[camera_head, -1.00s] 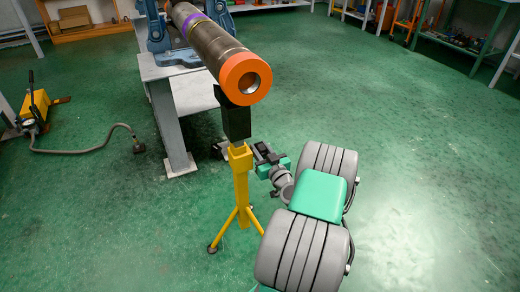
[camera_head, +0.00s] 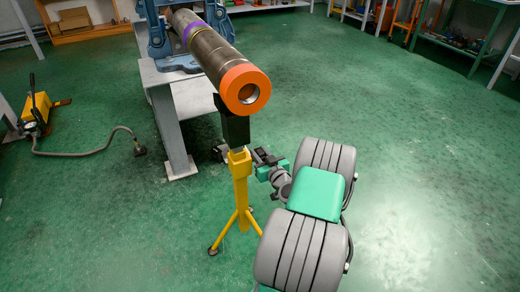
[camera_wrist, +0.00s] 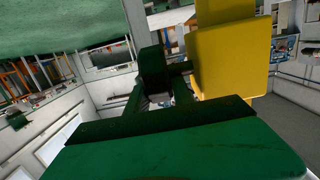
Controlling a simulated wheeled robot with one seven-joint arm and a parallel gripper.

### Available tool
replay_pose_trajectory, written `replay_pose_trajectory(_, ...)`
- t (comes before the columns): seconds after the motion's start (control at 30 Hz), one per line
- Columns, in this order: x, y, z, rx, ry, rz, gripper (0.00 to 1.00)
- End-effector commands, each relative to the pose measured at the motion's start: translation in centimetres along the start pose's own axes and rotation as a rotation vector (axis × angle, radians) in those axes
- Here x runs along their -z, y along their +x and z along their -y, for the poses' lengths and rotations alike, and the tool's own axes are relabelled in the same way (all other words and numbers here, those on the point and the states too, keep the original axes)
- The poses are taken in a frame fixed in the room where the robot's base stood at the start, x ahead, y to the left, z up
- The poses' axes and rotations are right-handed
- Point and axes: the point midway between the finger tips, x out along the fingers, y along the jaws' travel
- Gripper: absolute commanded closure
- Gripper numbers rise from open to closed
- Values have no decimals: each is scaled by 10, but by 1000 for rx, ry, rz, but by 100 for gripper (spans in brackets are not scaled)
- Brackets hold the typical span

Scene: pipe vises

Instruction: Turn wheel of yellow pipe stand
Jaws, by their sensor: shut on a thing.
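The yellow pipe stand (camera_head: 241,190) stands upright on three legs under the orange-capped end of a pipe (camera_head: 224,60). Its black top block (camera_head: 235,128) meets the pipe's underside. My gripper (camera_head: 258,163) is at the right side of the stand's upper part, just below the black block. In the wrist view the stand's yellow body (camera_wrist: 232,55) fills the upper right, and my gripper (camera_wrist: 160,90) reaches to a dark part beside it. The gripper is shut on this part, which seems to be the wheel; its shape is mostly hidden by the fingers.
A grey steel bench (camera_head: 174,125) with a blue pipe vise (camera_head: 160,40) stands behind the stand and holds the pipe. A yellow hand pump (camera_head: 38,108) with a hose lies on the floor at left. The green floor at right is clear.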

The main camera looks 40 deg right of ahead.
Motion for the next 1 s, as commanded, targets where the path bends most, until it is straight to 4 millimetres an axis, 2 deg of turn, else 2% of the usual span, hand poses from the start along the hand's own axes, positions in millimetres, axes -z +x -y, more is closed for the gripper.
replay_pose_trajectory(0.03,9,-1,4,8,4,36,100)
replay_pose_trajectory(0.17,10,0,5,8,3,139,100)
replay_pose_trajectory(0.6,1,7,4,7,3,511,100)
replay_pose_trajectory(1.0,-7,9,4,6,5,699,100)
